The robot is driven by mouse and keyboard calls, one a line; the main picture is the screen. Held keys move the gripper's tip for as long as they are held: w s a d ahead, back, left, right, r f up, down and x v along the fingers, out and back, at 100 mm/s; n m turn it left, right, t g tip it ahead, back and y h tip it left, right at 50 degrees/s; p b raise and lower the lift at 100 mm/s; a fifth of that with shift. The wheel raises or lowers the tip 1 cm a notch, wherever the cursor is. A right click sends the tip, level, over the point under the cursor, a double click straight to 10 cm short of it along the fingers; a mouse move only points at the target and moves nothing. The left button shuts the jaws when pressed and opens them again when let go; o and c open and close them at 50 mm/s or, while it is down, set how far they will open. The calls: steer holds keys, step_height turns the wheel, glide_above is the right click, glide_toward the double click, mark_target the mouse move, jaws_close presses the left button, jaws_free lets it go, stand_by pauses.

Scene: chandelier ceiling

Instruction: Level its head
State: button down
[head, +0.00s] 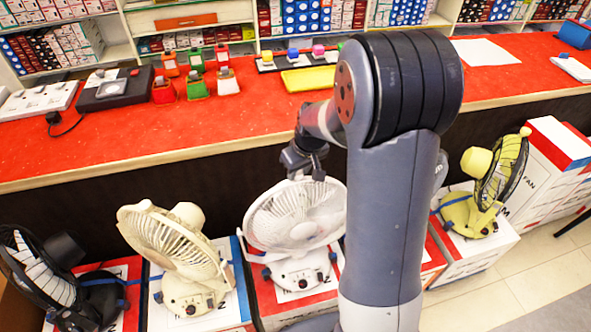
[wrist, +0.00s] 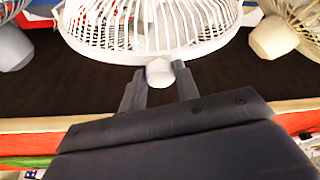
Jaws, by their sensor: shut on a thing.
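The white fan (head: 292,215) stands on a red and white box in front of the counter. Its round cage is tilted back, facing partly upward. My gripper (head: 306,170) is at the upper back of its head, on the counter side. In the wrist view, the two fingers of my gripper (wrist: 160,82) stand on either side of the small white rear part of the white fan (wrist: 160,70) and are shut on it. The cage shows just beyond. My arm hides the fan's right side in the head view; exact finger contact is hard to see.
A cream fan (head: 172,245) stands close on the left, with a black fan (head: 45,270) farther left. A yellow fan (head: 492,180) stands at the right. The red counter (head: 120,135) runs behind, its front edge near my gripper, with colourful small items on top.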

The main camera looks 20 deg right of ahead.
steer(key=shift+s+f, duration=0.1)
steer(key=shift+s, duration=0.7)
steer(key=c, duration=1.1)
jaws_free()
steer(key=shift+o, duration=0.2)
steer(key=shift+d, duration=0.1)
steer(key=shift+r, duration=0.4)
steer(key=v, duration=1)
